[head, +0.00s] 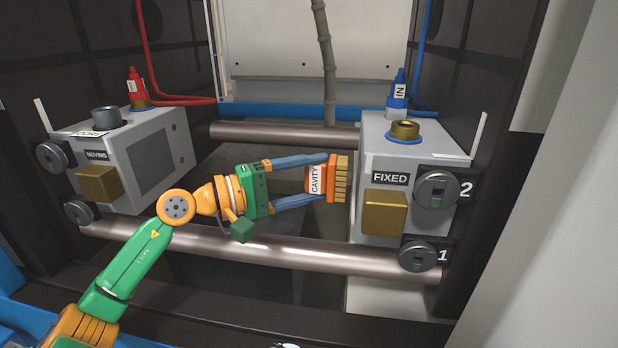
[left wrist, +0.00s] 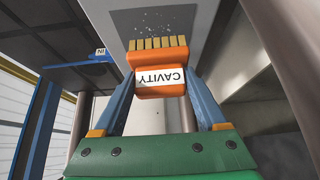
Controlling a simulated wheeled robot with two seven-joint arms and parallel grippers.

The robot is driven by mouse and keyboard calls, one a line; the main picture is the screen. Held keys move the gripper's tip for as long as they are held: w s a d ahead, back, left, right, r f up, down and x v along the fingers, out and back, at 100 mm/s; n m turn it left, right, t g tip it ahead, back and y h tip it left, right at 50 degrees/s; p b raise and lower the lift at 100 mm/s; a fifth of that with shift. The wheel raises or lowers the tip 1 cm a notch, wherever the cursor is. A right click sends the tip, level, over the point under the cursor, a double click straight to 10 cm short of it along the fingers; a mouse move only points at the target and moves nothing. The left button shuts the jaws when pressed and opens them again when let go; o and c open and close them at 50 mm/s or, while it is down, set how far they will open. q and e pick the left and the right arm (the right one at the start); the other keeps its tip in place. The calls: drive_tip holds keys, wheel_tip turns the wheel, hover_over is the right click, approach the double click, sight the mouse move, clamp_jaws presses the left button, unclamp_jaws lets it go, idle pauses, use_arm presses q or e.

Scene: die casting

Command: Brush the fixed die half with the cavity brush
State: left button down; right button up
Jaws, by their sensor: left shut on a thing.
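The cavity brush (head: 318,181) is orange with a white "CAVITY" label and tan bristle tufts. My left gripper (head: 308,181) is shut on it, with a blue finger on each side. The bristles point right, towards the inner face of the grey block marked FIXED (head: 372,145). In the left wrist view the brush (left wrist: 160,88) is held between the fingers, and its bristles overlap the lower part of the grey die face (left wrist: 185,22), which carries pale specks. I cannot tell whether the bristles touch the face. My right gripper is not in view.
The block marked MOVING (head: 130,150) stands at the left. Two steel tie bars run across, a front one (head: 270,249) and a rear one (head: 285,134). Red (head: 138,90) and blue (head: 397,92) hose fittings rise above the blocks. A grey hose hangs at the back. The space between the blocks is otherwise open.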

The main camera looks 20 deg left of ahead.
use_arm(q)
drive_tip(key=shift+w+d+p, duration=0.25)
drive_tip(key=shift+d+p, duration=0.2)
drive_tip(key=shift+d, duration=0.5)
